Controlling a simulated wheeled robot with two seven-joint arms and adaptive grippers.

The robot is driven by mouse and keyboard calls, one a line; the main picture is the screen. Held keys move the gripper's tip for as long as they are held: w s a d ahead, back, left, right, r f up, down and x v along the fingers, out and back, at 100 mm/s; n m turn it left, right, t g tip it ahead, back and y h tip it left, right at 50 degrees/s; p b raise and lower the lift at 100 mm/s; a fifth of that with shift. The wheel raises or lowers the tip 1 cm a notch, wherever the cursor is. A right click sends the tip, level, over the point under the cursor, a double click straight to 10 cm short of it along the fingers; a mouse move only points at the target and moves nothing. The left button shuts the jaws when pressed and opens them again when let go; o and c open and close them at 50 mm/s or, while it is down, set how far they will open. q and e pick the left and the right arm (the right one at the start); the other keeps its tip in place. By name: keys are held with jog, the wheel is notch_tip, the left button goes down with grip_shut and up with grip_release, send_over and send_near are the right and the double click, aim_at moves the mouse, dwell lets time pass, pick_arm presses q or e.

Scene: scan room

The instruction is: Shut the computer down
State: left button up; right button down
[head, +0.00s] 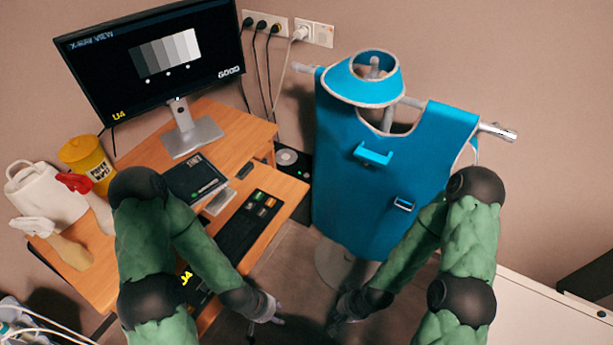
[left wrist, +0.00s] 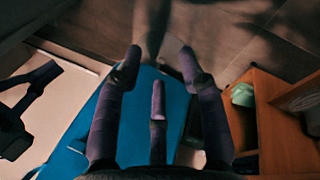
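The monitor (head: 160,60) stands lit on the wooden desk, showing a grey step scale and the word GOOD. A black unit with a round grey disc (head: 288,158) stands behind the desk's right edge, partly hidden. I cannot tell if it is the computer. A dark keyboard (head: 248,228) lies at the desk's right front. My left gripper (head: 272,312) hangs low, right of the desk front. In the left wrist view my left gripper (left wrist: 160,65) has its fingers spread, with nothing between them. My right gripper (head: 340,318) is low beside it, too dark to read.
A blue apron (head: 375,200) hangs on a stand right of the desk. Wall sockets (head: 313,32) hold plugged cables. A black pad (head: 194,180), yellow tub (head: 88,157) and white jug (head: 45,195) are on the desk (head: 245,135). A white surface (head: 545,310) lies at lower right.

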pick_arm(q)
grip_shut()
dwell(1.2)
